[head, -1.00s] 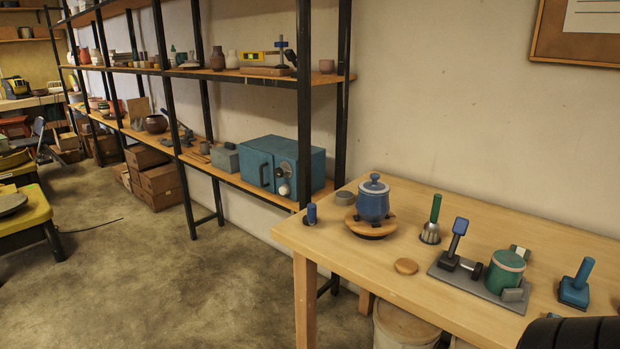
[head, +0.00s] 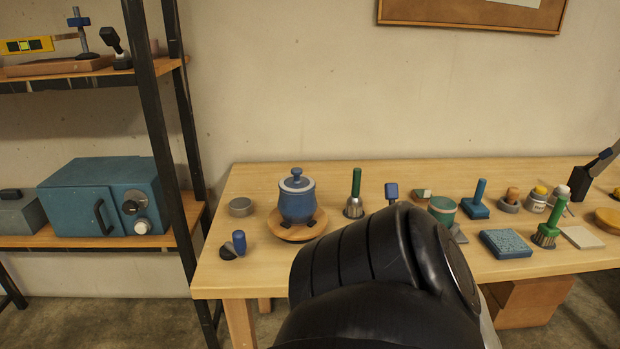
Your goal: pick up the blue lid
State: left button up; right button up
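The blue lid (head: 297,182) has a round knob and sits on the blue jar (head: 297,206). The jar stands upright on a round wooden stand (head: 292,231) at the left part of the table. A black link of my own arm fills the lower middle of the head view and covers part of the table's front. Neither gripper's fingers show in the view.
The wooden table (head: 250,280) holds a grey round dish (head: 241,207), a blue-handled tool (head: 238,243), a green-handled brush (head: 355,192), a green pot (head: 442,208) and a blue sponge-like block (head: 506,243). A black-framed shelf (head: 160,120) with a teal box (head: 95,200) stands left.

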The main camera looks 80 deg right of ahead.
aim_at(296, 183)
jog(key=z, duration=0.95)
jog(key=i, duration=0.85)
jog(key=z, duration=0.9)
